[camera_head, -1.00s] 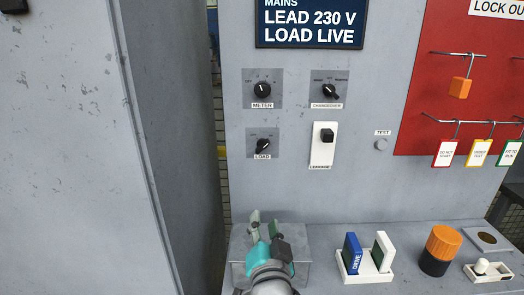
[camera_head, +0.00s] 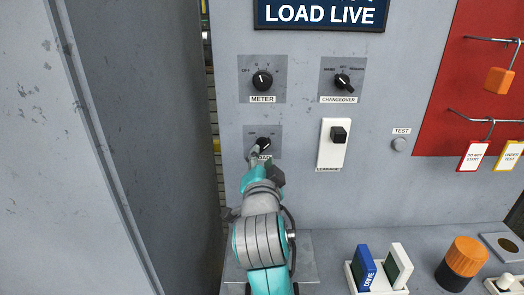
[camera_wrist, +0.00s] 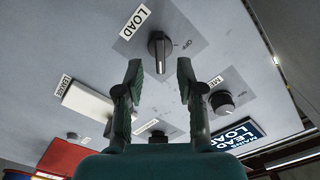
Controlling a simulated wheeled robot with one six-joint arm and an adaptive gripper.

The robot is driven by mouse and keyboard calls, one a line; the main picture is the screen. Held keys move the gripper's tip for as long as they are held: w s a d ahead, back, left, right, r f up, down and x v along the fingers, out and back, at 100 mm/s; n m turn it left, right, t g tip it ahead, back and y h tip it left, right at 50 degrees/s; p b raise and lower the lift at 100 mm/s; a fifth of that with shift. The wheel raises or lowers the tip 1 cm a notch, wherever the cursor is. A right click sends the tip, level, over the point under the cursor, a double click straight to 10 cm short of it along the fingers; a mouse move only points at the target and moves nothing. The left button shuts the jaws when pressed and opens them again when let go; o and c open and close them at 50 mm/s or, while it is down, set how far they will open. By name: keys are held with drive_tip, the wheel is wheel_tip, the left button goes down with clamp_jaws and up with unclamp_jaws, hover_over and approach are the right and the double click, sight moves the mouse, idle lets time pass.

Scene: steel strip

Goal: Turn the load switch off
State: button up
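The load switch is a black rotary knob (camera_head: 264,143) on a grey square plate, low on the upright panel. The wrist view shows the load knob (camera_wrist: 158,46) close up beside its LOAD label, with a small OFF mark to its right. Its bar is not turned toward that mark. My gripper (camera_head: 264,157) is just in front of the knob in the head view, hiding its lower part and most of its label. In the wrist view my gripper (camera_wrist: 160,78) is open, its two fingers apart and empty. The knob shows beyond the gap between them, apparently untouched.
The meter knob (camera_head: 262,81) is above, the changeover knob (camera_head: 343,82) upper right. A white plate with a black square switch (camera_head: 338,135) and a test button (camera_head: 399,144) are to the right. A tall grey cabinet (camera_head: 85,150) stands close on the left.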

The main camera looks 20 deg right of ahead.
sight(262, 150)
drive_tip(key=shift+x, duration=2.15)
clamp_jaws()
